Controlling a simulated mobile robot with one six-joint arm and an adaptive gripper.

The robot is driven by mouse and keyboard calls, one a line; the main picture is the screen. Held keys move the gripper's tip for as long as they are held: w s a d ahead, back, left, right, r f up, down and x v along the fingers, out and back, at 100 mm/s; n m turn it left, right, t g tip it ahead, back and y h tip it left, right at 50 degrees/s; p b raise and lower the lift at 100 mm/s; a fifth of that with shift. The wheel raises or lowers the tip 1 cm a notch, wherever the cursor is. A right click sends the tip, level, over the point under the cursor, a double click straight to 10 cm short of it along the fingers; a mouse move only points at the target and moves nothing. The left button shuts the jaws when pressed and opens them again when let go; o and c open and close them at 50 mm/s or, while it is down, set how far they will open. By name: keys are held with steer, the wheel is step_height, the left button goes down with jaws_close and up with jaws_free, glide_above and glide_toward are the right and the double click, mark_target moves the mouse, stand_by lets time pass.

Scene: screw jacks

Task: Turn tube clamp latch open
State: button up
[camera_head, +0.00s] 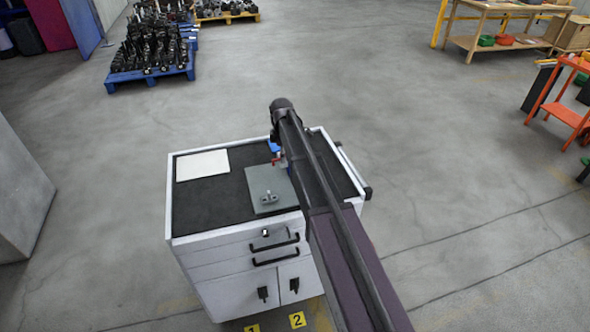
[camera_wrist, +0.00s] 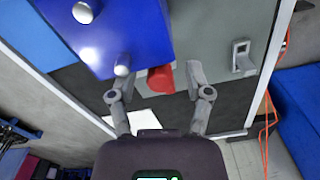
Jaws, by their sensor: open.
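A blue block (camera_wrist: 115,35) with round metal pins fills the upper left of the wrist view. A red rounded part (camera_wrist: 160,79) shows beside its lower edge; I cannot tell whether it is the clamp latch. My gripper (camera_wrist: 158,72) is open, its two fingers apart on either side of the red part, with no clear contact. In the head view, small red (camera_head: 277,161) and blue (camera_head: 274,146) parts show beside my arm, which hides most of that spot. A grey plate (camera_head: 258,180) carries a small metal fitting (camera_head: 268,199); it also shows in the wrist view (camera_wrist: 242,57).
The plate lies on the black top of a white drawer cabinet (camera_head: 231,250). A white sheet (camera_head: 203,165) lies at the top's back left. Open floor surrounds the cabinet. A blue pallet of dark parts (camera_head: 151,72) and an orange stand (camera_head: 563,110) are farther off.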

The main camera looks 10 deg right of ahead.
steer(key=shift+n, duration=0.4)
steer(key=n, duration=0.4)
steer(key=shift+n, duration=0.3)
steer(key=shift+r+n, duration=0.15)
steer(key=shift+n, duration=0.15)
step_height(320, 180, up, 14)
steer(key=p, duration=1.4)
steer(key=s+d+f+m+b, duration=0.2)
steer(key=s+f+m+b, duration=0.1)
steer(key=s+m, duration=0.4)
steer(key=s+d+f+m+b, duration=0.1)
steer(key=s+f+m+b, duration=0.2)
steer(key=s+m, duration=0.4)
steer(key=s+d+f+m+b, duration=0.2)
steer(key=s+m, duration=0.6)
steer(key=s, duration=0.7)
steer(key=shift+s+d+f+b, duration=0.3)
steer(key=shift+d+f+b, duration=0.1)
steer(key=shift+f, duration=0.1)
steer(key=shift+s, duration=0.1)
